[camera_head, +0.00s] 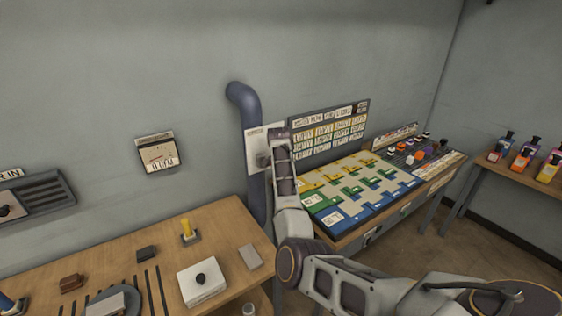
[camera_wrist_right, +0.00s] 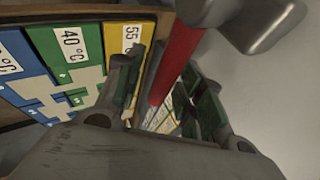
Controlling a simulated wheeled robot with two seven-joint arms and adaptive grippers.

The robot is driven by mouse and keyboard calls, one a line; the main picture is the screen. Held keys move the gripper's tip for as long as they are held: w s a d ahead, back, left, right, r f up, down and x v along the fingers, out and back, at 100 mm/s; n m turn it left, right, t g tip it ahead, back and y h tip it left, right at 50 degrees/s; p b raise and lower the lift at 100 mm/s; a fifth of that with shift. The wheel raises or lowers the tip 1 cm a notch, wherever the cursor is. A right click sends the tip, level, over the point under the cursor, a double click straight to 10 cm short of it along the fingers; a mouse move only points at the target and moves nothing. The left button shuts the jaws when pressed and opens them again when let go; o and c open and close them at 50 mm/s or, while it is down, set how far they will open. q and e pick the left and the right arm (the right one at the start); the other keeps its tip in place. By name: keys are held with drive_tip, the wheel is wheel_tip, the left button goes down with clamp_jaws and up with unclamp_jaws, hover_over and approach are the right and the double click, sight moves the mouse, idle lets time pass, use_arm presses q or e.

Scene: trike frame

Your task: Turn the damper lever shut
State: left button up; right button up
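The damper is on the blue-grey duct pipe (camera_head: 242,97) on the back wall, with a pale plate (camera_head: 253,139) beside my right gripper. A red lever bar (camera_wrist_right: 178,62) shows in the right wrist view, joined to a grey block (camera_wrist_right: 205,10) at the top. My right gripper (camera_head: 277,134) is in front of the plate and hides part of it; the red bar is not visible in the head view. In the wrist view its fingers (camera_wrist_right: 165,95) stand apart with the bar between them; a gap shows on the left side. My left gripper is not in view.
A colourful board (camera_head: 365,188) on a table and an upright chart panel (camera_head: 331,132) stand close to the right of my arm. A wooden bench (camera_head: 215,222) with small items is at lower left. Bottles stand on a shelf (camera_head: 510,172) at right.

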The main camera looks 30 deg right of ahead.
drive_tip(key=v, duration=1.2)
idle(0.6)
drive_tip(key=shift+f, duration=0.1)
idle(0.4)
